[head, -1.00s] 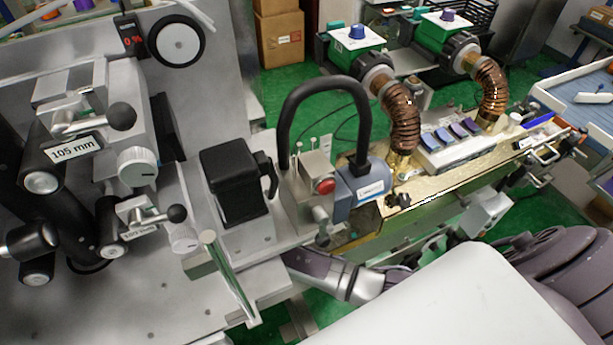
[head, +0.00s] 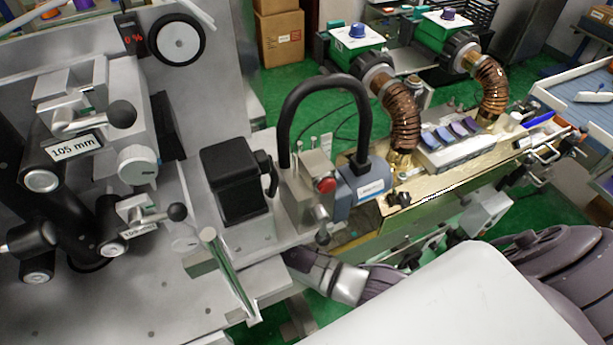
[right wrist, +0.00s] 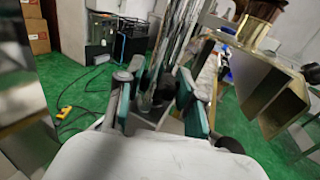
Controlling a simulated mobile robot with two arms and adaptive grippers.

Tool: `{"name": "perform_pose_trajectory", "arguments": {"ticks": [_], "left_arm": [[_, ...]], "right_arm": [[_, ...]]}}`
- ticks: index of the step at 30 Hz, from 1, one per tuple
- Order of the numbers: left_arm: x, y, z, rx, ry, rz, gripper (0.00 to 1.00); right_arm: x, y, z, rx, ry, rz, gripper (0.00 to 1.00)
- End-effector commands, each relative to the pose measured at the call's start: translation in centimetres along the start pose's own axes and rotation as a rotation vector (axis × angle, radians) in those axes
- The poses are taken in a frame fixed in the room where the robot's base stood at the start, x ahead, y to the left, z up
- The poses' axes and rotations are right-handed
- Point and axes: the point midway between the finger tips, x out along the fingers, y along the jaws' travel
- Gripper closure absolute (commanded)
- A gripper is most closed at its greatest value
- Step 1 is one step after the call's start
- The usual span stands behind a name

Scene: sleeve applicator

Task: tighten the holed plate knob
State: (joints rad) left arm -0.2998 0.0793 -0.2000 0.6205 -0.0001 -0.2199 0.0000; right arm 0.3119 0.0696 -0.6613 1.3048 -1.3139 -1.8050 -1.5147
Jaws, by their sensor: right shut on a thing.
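My right arm reaches in from the lower right of the head view, and its wrist (head: 330,275) is beside the machine's lower edge. The right fingertips are hidden there behind the machine. In the right wrist view my right gripper (right wrist: 160,108) has its teal-padded fingers closed around a dark part (right wrist: 155,98). This seems to be the holed plate knob, but it is mostly hidden and blurred, so its shape and any gap to the plate cannot be told. My left gripper is not in either view.
The grey machine (head: 110,290) with a black box (head: 235,178) and black hose loop fills the left. A brass-topped bench (head: 440,185) with a black knob (head: 397,199) and copper bellows stands right. In the wrist view, brass metalwork (right wrist: 265,85) is close on the right.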

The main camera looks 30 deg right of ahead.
Motion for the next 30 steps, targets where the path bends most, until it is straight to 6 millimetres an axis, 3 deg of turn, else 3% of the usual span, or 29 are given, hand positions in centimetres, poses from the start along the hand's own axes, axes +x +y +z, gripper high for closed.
{"name": "perform_pose_trajectory", "arguments": {"ticks": [1, 6, 17, 30], "left_arm": [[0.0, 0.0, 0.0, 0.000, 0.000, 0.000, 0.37], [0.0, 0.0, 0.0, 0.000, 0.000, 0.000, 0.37], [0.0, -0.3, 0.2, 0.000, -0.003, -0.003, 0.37], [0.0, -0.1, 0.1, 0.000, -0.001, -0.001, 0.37]], "right_arm": [[0.1, 0.0, 0.1, 0.002, -0.001, -0.001, 0.62], [0.1, 0.0, 0.1, 0.002, -0.001, -0.001, 0.37], [-0.5, 0.0, 0.0, 0.000, 0.001, 0.001, 0.37], [-8.9, 0.1, 0.0, 0.001, 0.003, 0.001, 0.37]]}}
